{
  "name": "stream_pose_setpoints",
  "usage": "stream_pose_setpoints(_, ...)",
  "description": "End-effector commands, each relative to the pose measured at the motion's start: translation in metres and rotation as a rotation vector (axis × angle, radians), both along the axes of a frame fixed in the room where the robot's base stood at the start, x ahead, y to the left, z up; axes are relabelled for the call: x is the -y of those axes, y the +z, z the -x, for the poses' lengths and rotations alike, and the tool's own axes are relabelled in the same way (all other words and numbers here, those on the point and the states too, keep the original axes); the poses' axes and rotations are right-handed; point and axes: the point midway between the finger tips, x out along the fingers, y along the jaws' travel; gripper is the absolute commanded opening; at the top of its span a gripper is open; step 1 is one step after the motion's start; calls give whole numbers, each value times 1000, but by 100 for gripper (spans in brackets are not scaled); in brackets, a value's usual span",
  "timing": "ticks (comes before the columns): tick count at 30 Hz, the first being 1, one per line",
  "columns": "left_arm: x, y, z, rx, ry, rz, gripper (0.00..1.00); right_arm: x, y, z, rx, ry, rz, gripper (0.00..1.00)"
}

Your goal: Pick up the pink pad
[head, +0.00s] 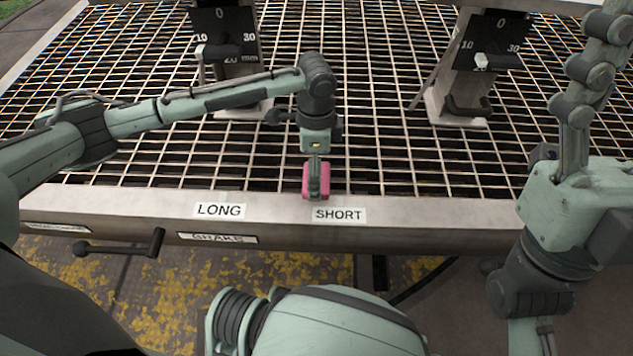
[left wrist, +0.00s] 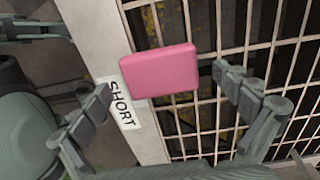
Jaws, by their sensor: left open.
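The pink pad (head: 326,187) is a small rounded block at the inner edge of the metal beam, just above the SHORT label (head: 339,214). In the left wrist view the pad (left wrist: 160,70) lies partly over the beam and partly over the grating. My left gripper (head: 316,181) points down over the pad and hides its middle in the head view. In the left wrist view its fingers are spread, one toward each side of the pad, with gaps between them and it. My right arm is at the right of the head view; its gripper is not in sight.
A metal grating (head: 400,160) covers the deck behind the beam (head: 450,236). Two dial posts with levers, left (head: 228,50) and right (head: 470,70), stand on it. A LONG label (head: 219,210) and a brake handle (head: 120,247) are to the left.

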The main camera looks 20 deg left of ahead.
Motion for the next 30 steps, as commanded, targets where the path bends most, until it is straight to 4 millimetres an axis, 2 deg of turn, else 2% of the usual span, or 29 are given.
stream_pose_setpoints(2, 0, -5, 0, 1, -1, 1, 100, 2, 0, 4, 26, -2, -8, 70)
stream_pose_setpoints(9, 1, -6, 0, 2, -1, 2, 100, 3, 1, 6, 33, -2, -10, 70)
stream_pose_setpoints(21, 1, -5, 0, 2, -1, 2, 53, 2, 1, 5, 32, -2, -10, 70)
stream_pose_setpoints(30, 1, -2, 0, 2, -1, 1, 52, 2, 3, 4, 27, -1, -9, 70)
